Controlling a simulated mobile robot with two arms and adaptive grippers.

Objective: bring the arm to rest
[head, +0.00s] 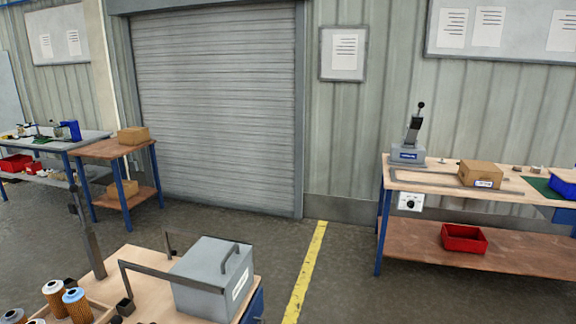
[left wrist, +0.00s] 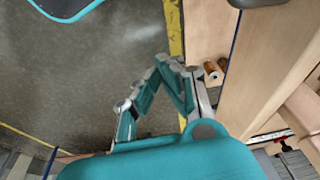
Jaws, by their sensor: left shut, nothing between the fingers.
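My left gripper (left wrist: 166,66) shows in the left wrist view with its two teal-padded fingers drawn together at the tips. It is shut and empty, with floor and a yellow line behind it. A pair of small filter cartridges (left wrist: 211,69) lies beyond it to the right on a wooden surface, apart from the fingers. Neither gripper shows in the head view, and my right gripper is in neither view.
In the head view, a near bench (head: 150,262) holds a grey box with a handle (head: 213,278) and orange and blue-topped cartridges (head: 77,306) in a wooden tray. A workbench (head: 440,182) stands right with a lever press (head: 411,140) and cardboard box (head: 480,173). Floor between is clear.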

